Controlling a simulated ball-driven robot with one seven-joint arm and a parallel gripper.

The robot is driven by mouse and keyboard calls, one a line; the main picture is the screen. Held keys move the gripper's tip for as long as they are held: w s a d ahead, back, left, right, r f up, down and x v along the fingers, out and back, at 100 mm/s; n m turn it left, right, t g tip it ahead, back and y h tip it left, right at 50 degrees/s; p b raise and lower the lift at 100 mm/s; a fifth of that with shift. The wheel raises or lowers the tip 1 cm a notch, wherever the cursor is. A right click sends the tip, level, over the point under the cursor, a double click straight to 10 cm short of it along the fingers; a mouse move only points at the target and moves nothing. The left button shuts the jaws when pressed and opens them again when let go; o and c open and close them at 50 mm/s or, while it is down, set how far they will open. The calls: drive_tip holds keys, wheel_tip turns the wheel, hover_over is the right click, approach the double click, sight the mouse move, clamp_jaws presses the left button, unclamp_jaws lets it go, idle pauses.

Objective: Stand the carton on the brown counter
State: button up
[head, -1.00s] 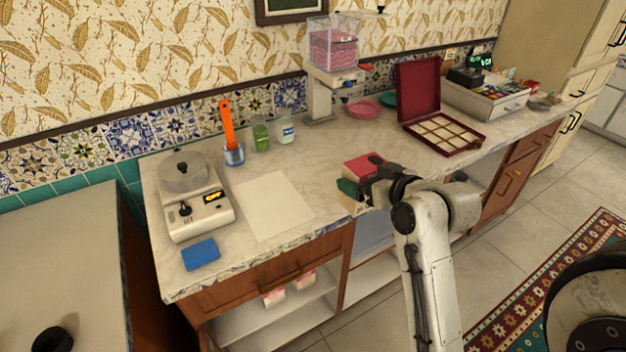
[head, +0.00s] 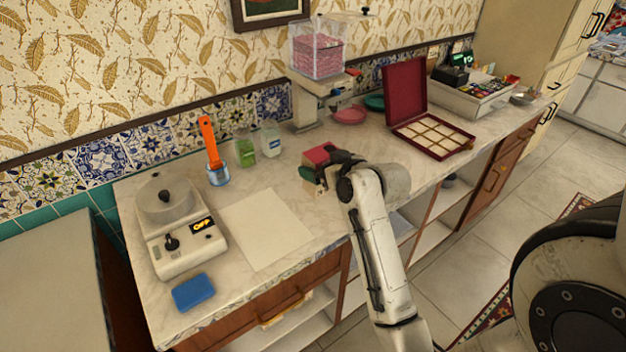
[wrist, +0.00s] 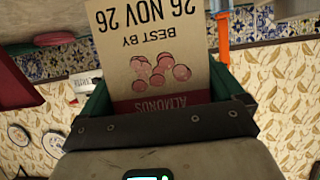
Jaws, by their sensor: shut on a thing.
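The carton (head: 318,154) has a red top and is held by my gripper (head: 325,172) at the front half of the brown counter. In the wrist view, the carton (wrist: 155,50) is tan with a dark red "ALMONDS" band, and its print is upside down, as is the room. My green gripper fingers (wrist: 160,98) are shut on its two sides. The carton looks about upright. Its lower end is partly hidden, so I cannot tell whether it touches the top. The brown counter (head: 400,172) has a pale marble top and brown wooden fronts.
A white sheet (head: 262,230) lies left of the carton. Green (head: 245,150) and white (head: 270,138) jars stand behind it, near a dispenser (head: 318,75). An open red box (head: 430,135) is to the right. A scale-like device (head: 180,230) and blue sponge (head: 193,292) are at the left.

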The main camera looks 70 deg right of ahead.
drive_tip(key=shift+w+d+f+p, duration=0.2)
drive_tip(key=shift+w+d+f, duration=0.4)
drive_tip(key=shift+f, duration=0.9)
drive_tip(key=shift+w+d+f+p, duration=0.15)
drive_tip(key=shift+w+d+f, duration=0.45)
drive_tip(key=shift+f, duration=0.9)
drive_tip(key=shift+w+d+f+p, duration=0.2)
drive_tip(key=shift+w+d+f, duration=0.4)
drive_tip(key=shift+f, duration=0.9)
drive_tip(key=shift+w+a, duration=0.1)
drive_tip(key=shift+a, duration=0.1)
drive_tip(key=o, duration=0.8)
drive_tip(key=shift+f, duration=0.15)
drive_tip(key=shift+o, duration=0.4)
drive_tip(key=shift+r, duration=0.25)
drive_tip(key=shift+s+a, duration=0.2)
drive_tip(key=shift+s, duration=0.05)
drive_tip(key=b+v, duration=0.1)
drive_tip(key=v, duration=1)
drive_tip(key=shift+s, duration=0.2)
